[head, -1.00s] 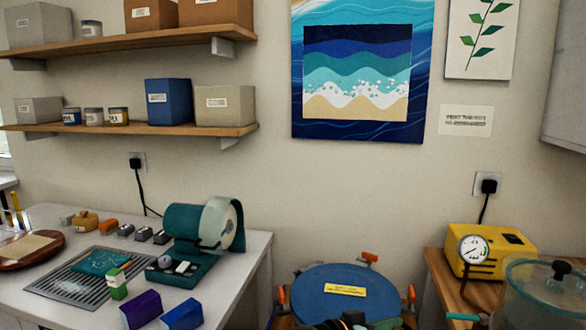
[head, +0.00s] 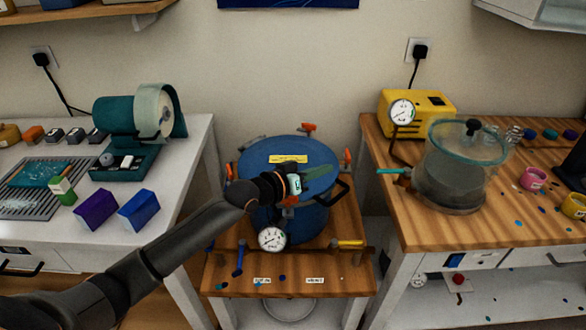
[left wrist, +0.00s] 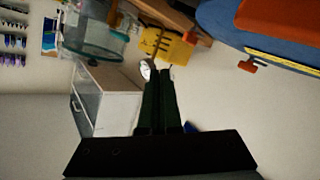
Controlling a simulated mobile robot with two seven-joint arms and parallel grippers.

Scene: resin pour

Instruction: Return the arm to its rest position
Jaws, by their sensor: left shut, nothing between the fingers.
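My left arm comes in from the lower left in the head view and reaches over the blue pressure pot. My left gripper (head: 318,178) is over the lid of the blue pot (head: 262,152), its green fingers pointing right. In the left wrist view the fingers (left wrist: 160,88) lie close together, shut and empty. Whether the gripper touches the pot's lid or handle cannot be told; the arm hides part of the pot's front. My right gripper is in neither view.
The pot stands on a low wooden stand (head: 222,275) with a gauge (head: 271,239). At left are a teal grinder (head: 118,118) and a purple block (head: 96,209) and blue block (head: 139,210). At right are a yellow pump (head: 430,100) and a clear chamber (head: 450,170).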

